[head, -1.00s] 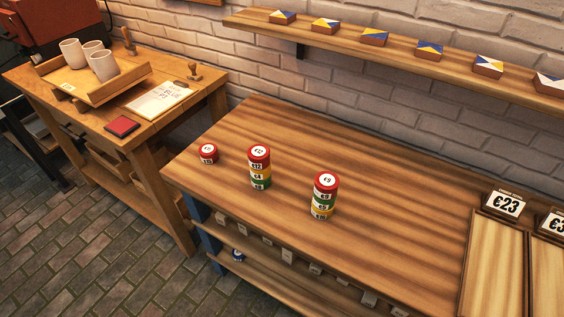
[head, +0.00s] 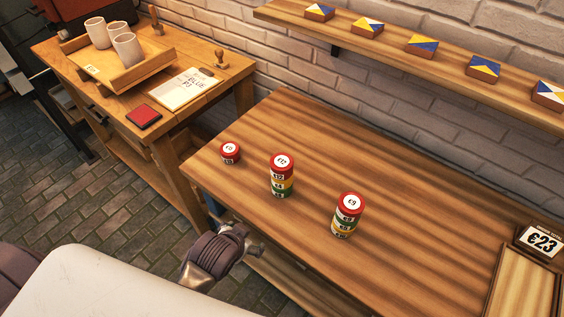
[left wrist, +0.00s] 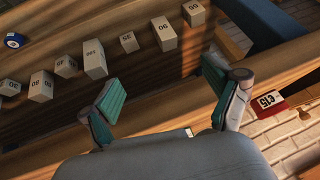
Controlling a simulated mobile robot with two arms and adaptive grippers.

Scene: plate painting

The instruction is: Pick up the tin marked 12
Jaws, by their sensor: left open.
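The tin marked 12 (head: 282,162) is a round red tin with a white top label. It sits upright on top of a stack of coloured tins on the wooden table, in the middle of the head view. My left gripper (head: 252,242) is at the table's front edge, below and left of that stack and apart from it. In the left wrist view my left gripper (left wrist: 160,82) has its two teal-padded fingers spread, with nothing between them. The tin marked 12 is not recognisable there. My right gripper is not in view.
A lone red tin (head: 230,152) stands left of the stack. Another stack, topped by a red tin marked 9 (head: 350,203), stands to the right. In the left wrist view numbered grey blocks (left wrist: 94,58) and a blue tin (left wrist: 14,40) sit on a lower shelf.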

